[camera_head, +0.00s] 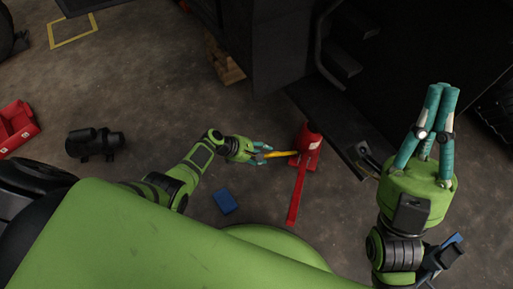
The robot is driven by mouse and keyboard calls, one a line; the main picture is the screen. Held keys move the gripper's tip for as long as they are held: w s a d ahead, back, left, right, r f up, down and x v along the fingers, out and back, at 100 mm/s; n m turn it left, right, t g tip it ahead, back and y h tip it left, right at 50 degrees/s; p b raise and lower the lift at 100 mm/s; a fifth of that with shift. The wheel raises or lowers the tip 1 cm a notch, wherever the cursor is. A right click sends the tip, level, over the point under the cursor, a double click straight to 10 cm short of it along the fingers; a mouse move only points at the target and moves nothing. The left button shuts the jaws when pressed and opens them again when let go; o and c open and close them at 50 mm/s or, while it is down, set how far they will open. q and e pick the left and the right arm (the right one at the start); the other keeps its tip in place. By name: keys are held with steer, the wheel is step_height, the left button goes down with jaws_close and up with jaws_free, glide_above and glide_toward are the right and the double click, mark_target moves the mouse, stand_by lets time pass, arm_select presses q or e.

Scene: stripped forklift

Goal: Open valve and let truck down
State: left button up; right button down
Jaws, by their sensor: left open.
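A red jack (309,138) stands on the floor right of centre, with a long red bar (298,195) pointing toward me. A thin yellow piece (280,153) runs from the jack's left side to my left gripper (266,148). My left gripper is open, with its teal fingers around or beside the yellow piece's left end; I cannot tell if they touch it. My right gripper (442,89) is raised at the right, its teal fingers pointing up in the picture with tips close together. I see nothing between them. The valve is not clearly distinguishable.
The dark truck body (410,70) with steps (340,60) fills the upper right. A wooden block (224,62) lies by it. A blue box (225,201), a black cylindrical part (94,143) and a red bin (16,127) are on the floor. The left floor is mostly clear.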

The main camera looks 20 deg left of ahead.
arm_select(q)
steer(key=shift+s+a+r, duration=0.2)
steer(key=shift+a+r, duration=0.1)
steer(key=shift+a, duration=0.15)
steer(key=v, duration=1)
steer(key=shift+s+r, duration=0.2)
steer(key=shift+r, duration=0.15)
